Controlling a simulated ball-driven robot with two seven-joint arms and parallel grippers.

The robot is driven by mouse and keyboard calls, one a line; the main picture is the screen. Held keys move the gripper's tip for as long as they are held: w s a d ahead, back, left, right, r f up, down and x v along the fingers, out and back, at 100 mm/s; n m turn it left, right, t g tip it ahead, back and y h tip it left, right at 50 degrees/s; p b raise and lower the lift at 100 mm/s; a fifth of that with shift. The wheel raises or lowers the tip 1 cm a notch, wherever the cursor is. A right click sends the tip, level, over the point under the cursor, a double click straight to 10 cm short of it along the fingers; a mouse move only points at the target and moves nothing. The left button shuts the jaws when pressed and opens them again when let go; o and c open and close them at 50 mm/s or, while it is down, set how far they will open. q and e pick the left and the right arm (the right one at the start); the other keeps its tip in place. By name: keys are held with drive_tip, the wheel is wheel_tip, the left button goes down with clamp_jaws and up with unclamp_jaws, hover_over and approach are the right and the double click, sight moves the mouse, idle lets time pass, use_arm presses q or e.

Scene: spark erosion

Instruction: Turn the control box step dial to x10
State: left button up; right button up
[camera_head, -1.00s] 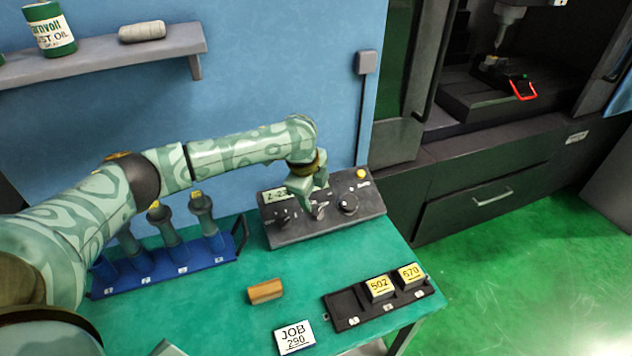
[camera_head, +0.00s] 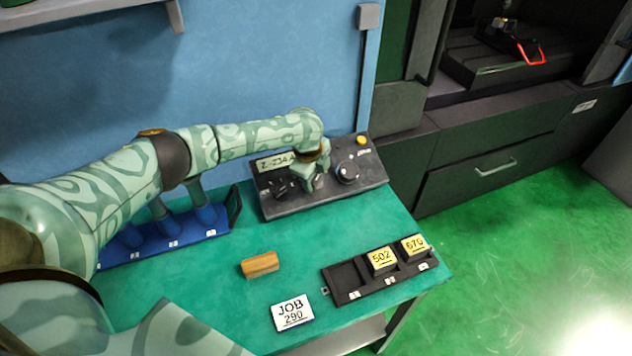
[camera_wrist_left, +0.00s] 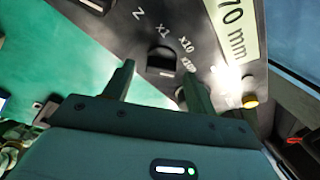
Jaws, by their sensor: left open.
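The dark control box (camera_head: 330,195) stands at the back right of the green table, with a pale display (camera_head: 276,161). My left gripper (camera_head: 309,184) points down at the middle of its panel and covers the step dial in the head view. In the left wrist view the black step dial (camera_wrist_left: 162,63) shows beside the printed x1, x10 and x100 marks. My left gripper (camera_wrist_left: 160,72) is open there, one finger on each side of the dial. Whether the fingers touch it, and which mark it points to, I cannot tell. My right gripper is not in view.
A dark knob (camera_head: 281,188) and a larger dial (camera_head: 347,172) flank my gripper, with a yellow button (camera_head: 361,140) behind. A wooden block (camera_head: 260,264), a JOB 290 card (camera_head: 291,312) and a black tray (camera_head: 345,296) lie in front. A blue rack (camera_head: 185,247) stands left.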

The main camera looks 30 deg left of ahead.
use_arm(q)
drive_tip(key=shift+x, duration=0.8)
drive_tip(key=shift+r, duration=0.1)
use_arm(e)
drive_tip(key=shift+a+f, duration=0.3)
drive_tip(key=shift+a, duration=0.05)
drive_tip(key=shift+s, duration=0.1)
use_arm(q)
drive_tip(key=c, duration=0.9)
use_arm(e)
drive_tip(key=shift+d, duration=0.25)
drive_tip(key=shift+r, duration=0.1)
